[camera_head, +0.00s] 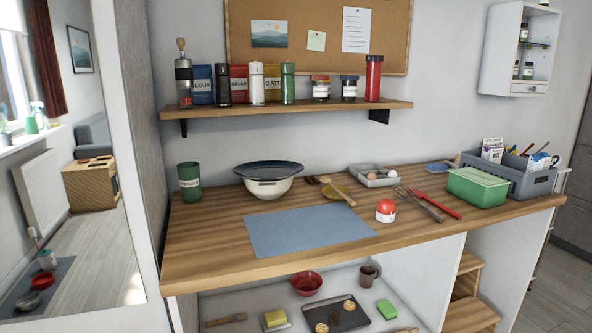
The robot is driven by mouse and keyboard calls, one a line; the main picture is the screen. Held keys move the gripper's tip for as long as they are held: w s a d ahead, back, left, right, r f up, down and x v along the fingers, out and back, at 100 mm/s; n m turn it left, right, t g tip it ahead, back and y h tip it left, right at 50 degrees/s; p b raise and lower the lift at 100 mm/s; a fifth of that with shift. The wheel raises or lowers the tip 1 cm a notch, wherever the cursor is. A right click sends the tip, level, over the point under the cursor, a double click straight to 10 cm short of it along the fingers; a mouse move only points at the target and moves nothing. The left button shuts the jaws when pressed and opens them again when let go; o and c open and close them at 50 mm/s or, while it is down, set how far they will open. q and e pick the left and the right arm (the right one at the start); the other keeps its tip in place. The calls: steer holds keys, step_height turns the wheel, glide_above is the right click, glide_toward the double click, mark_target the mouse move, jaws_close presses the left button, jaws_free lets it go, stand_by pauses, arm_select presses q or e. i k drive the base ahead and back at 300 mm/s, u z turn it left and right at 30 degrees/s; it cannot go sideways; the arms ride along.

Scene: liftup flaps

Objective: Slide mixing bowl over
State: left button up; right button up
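A cream bowl (268,188) stands upright on the wooden counter, left of the middle and close to the back wall. A wide dark blue dish or lid (269,170) covers its top, so the inside of the bowl is hidden. A flat blue-grey mat (308,230) lies on the counter in front of the bowl and to its right. A smaller red bowl (306,282) sits on the lower shelf. Neither of my grippers is in view.
A green canister (189,182) stands left of the bowl. A wooden spoon (337,191) on a yellow rest, a grey egg tray (373,176), a red-lidded jar (385,210), a green box (477,187) and a grey crate (530,182) are to the right. A loaded wall shelf (290,108) hangs above.

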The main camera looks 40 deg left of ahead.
mark_target(270, 190)
steer(key=z, duration=0.6)
steer(key=i, duration=2.15)
steer(key=u, duration=2.1)
